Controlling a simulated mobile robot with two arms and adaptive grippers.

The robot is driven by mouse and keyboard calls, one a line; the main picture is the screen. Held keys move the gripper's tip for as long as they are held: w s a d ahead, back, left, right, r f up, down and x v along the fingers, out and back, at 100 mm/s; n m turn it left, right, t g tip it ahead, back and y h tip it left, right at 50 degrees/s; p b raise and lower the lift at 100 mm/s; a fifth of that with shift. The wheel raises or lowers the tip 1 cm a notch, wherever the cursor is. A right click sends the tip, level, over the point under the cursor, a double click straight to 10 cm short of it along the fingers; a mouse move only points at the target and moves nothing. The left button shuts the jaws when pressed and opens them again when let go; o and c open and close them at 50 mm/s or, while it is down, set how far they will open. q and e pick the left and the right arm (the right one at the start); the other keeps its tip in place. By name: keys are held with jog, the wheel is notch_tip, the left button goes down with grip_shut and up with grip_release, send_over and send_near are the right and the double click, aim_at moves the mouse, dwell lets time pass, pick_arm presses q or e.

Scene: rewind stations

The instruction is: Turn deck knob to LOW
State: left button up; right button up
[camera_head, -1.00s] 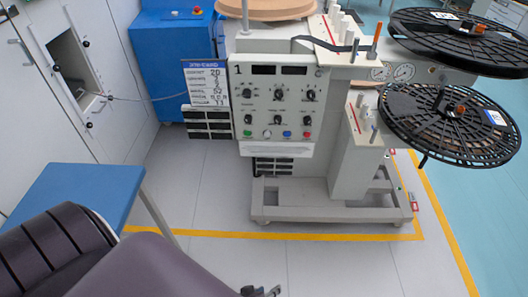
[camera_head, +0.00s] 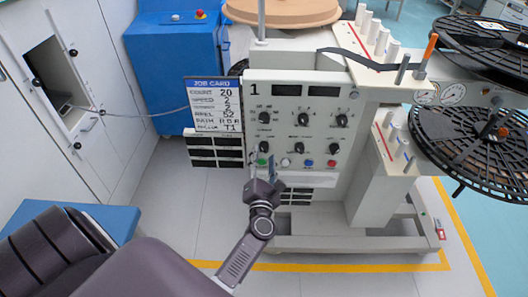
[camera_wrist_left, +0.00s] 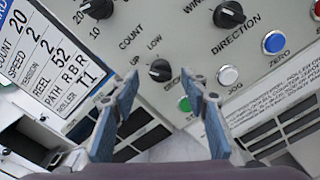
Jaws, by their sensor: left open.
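The deck knob (camera_wrist_left: 160,70) is a black knob on the grey panel, with UP and LOW printed beside it in the left wrist view. Its own name label is partly hidden by a finger. Which mark it points to is not clear. In the head view the deck knob (camera_head: 264,147) is the left one in the lower knob row. My left gripper (camera_wrist_left: 163,88) is open, its two blue fingers apart and empty. Its tips appear just below the knob, which shows between and beyond them. In the head view the left gripper (camera_head: 264,180) is in front of the panel's lower left.
Close by are a green button (camera_wrist_left: 185,104), a white JOG button (camera_wrist_left: 228,76) and a blue ZERO button (camera_wrist_left: 275,42). A job card (camera_head: 213,104) hangs left of the panel. Black reels (camera_head: 465,145) stand at the right. A blue cabinet (camera_head: 172,70) is behind.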

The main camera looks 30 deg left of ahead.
aim_at(264, 148)
pick_arm(q)
jog(key=x, duration=0.2)
jog(key=shift+w+a, duration=0.2)
jog(key=shift+w, duration=0.1)
jog(key=c, duration=1.1)
pick_arm(e)
jog(key=shift+w+a+r, duration=0.2)
jog(key=shift+w+a, duration=0.35)
jog(key=shift+a, duration=0.15)
